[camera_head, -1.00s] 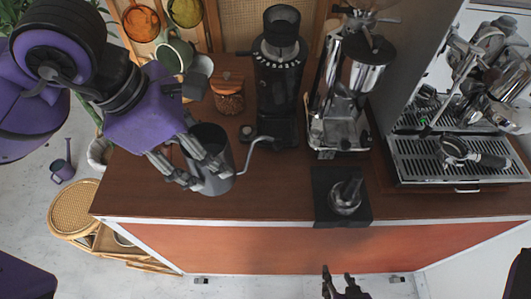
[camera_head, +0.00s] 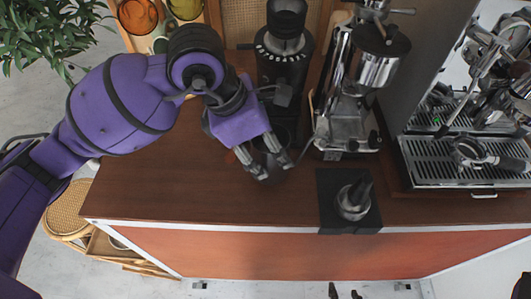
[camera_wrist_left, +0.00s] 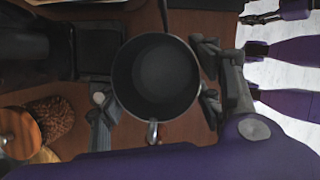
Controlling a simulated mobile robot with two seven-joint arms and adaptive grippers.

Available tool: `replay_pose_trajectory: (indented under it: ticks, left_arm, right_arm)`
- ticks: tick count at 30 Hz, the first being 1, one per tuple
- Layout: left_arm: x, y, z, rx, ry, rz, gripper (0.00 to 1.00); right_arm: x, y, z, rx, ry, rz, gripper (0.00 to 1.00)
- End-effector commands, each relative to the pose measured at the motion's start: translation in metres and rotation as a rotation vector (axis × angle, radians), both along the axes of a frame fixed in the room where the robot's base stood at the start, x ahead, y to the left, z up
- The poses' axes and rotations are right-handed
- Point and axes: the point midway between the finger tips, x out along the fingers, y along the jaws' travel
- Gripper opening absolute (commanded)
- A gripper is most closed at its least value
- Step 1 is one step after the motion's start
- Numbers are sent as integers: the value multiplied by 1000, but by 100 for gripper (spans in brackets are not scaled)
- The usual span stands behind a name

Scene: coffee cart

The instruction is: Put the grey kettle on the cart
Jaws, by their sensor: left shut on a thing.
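The grey kettle (camera_head: 286,128) is mostly hidden behind my left gripper in the head view, over the brown top of the cart (camera_head: 170,185). Its thin spout points right, towards the chrome machine. The left wrist view shows the round, open kettle (camera_wrist_left: 155,75) from above, dark inside. My left gripper (camera_head: 267,172) is shut on it, with fingers on either side of the body. I cannot tell whether its base touches the top. My right gripper (camera_head: 343,292) shows only its fingertips at the bottom edge, apart and empty.
A black grinder (camera_head: 284,60) stands behind the kettle, and a chrome machine (camera_head: 350,105) stands close on its right. A black mat (camera_head: 348,200) with a dark tool is at front right, the espresso machine (camera_head: 465,160) at far right. The top's left front is clear.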

Motion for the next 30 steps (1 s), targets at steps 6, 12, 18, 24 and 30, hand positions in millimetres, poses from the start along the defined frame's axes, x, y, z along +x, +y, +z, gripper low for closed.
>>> replay_pose_trajectory:
  ticks: [6, 12, 18, 24, 30]
  left_arm:
    - [-1, 1, -26, -1, 0, 2, 16]
    - [-1, 1, -28, -2, -1, 1, 16]
    - [-1, 1, -32, 0, 3, 1, 61]
    - [-1, 1, -31, 0, 2, 1, 78]
    - [-1, 1, -31, 0, 2, 1, 78]
  right_arm:
    - [-6, -2, 3, -3, 7, -1, 40]
    - [-4, -2, 3, -2, 5, -1, 40]
    - [-1, -1, 4, -1, -2, 2, 40]
    - [3, 0, 6, -1, -9, 2, 40]
    - [3, 0, 6, 0, -10, 0, 40]
